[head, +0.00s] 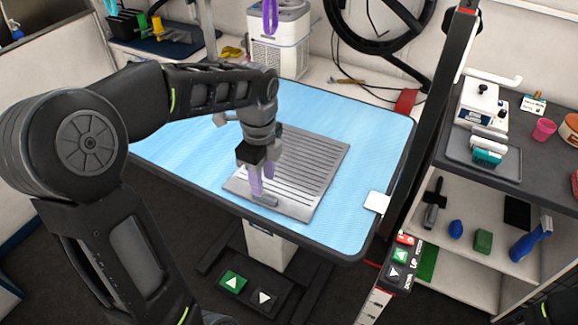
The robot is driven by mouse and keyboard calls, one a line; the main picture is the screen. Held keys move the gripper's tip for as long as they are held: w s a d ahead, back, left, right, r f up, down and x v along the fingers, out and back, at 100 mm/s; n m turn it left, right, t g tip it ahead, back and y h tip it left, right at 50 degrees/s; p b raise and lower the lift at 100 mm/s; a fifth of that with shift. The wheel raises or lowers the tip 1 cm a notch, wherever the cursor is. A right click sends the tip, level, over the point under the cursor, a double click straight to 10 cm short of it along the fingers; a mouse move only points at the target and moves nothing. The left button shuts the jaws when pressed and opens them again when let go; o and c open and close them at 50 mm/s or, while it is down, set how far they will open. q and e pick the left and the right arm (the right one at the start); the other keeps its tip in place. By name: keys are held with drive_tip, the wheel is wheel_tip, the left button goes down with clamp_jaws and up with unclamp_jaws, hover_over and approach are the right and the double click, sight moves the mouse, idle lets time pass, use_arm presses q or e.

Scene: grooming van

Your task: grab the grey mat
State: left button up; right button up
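The grey mat (304,172) is a flat, ribbed rectangle lying on the blue top of the grooming table (358,124). My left gripper (262,193) comes down from above over the mat's near left part, its purple-tinted fingers pointing down. The fingertips are at or just above a small grey raised piece (266,201) near the mat's front edge; I cannot tell whether they touch it. The fingers are close together and seen at an angle, so their gap is unclear. The gripper and forearm hide part of the mat's left side. My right gripper is not in view.
A dark post (428,120) stands at the table's right edge, near a white card (376,202). Shelves (470,215) with bottles and brushes are at right. A white appliance (279,40) stands behind.

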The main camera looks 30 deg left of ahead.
sight(265, 194)
use_arm(q)
wheel_tip(265, 194, down, 5)
drive_tip(key=shift+f+p, duration=0.1)
drive_tip(key=shift+p, duration=0.45)
clamp_jaws()
idle(0.5)
